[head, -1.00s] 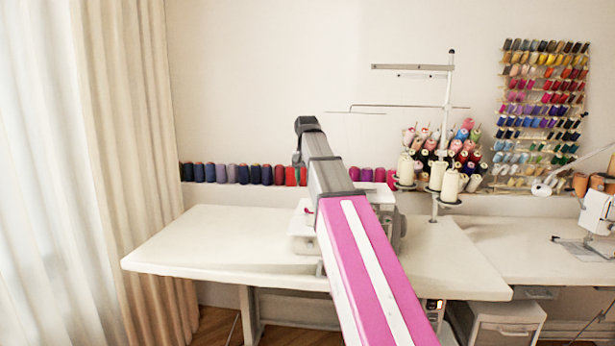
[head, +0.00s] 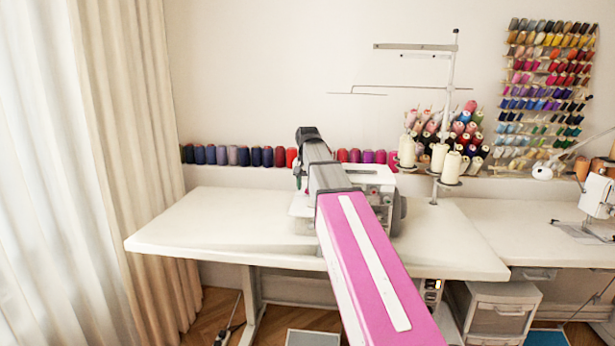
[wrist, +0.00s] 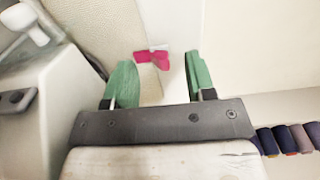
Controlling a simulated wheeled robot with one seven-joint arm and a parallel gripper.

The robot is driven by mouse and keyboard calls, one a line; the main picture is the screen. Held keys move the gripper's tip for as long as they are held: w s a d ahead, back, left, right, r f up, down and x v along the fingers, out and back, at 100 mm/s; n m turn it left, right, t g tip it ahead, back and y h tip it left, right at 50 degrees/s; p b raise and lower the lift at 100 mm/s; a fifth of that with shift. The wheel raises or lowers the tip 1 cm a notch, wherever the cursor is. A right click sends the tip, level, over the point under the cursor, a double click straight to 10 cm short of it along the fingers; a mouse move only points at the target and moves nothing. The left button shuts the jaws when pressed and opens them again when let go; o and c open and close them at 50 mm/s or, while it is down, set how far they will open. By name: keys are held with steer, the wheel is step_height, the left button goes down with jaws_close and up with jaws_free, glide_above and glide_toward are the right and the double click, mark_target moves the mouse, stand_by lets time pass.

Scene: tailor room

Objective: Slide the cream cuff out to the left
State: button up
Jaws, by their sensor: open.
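My gripper (wrist: 160,66) is open in the wrist view, with its two green fingers apart and nothing gripped. A small magenta piece (wrist: 153,58) lies beyond the fingertips, between them in the picture. I cannot pick out the cream cuff with certainty; pale surfaces around the fingers blend together. In the head view my arm reaches over the table to the pale sewing machine (head: 375,178) and hides part of it. The fingers do not show clearly there.
The white sewing table (head: 220,230) is clear on its left side. A thread stand with cream cones (head: 438,158) stands right of the machine. A row of spools (head: 232,155) lines the wall behind. A curtain (head: 130,150) hangs at the left.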

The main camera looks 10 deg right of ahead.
steer(key=shift+f, duration=0.45)
jaws_close()
steer(key=shift+a, duration=0.15)
